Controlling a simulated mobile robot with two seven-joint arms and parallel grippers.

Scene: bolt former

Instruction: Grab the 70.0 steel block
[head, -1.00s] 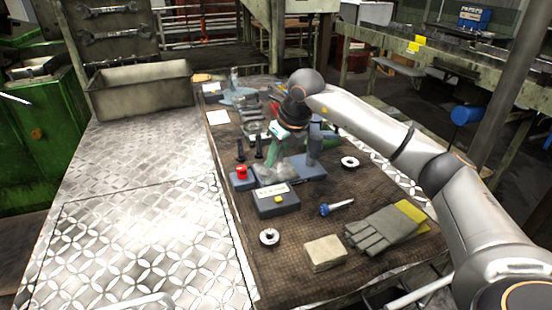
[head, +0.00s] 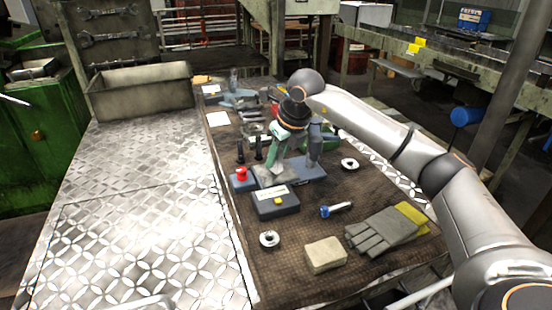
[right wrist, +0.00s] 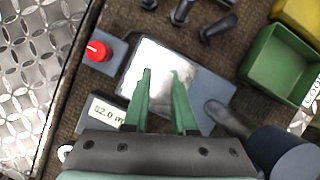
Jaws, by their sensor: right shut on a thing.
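A shiny steel block (right wrist: 168,68) lies between and around the green fingertips of my right gripper (right wrist: 162,76) in the right wrist view. In the head view the grey block (head: 271,176) sits below the green fingers (head: 274,153), on the blue-grey measuring device. The gripper points down and is shut on the block; the contact faces are partly hidden by the fingers. The device's display (right wrist: 104,112) reads about 82.0, partly covered by the gripper. No size mark is legible on the block. My left gripper is not in view.
A red button (right wrist: 97,51) on a blue box stands close to the left of the block. Dark bolts (right wrist: 182,10) stand behind and a green bin (right wrist: 280,64) is to the right. Gloves (head: 386,231), a tan block (head: 325,254) and a ring (head: 269,239) lie in front.

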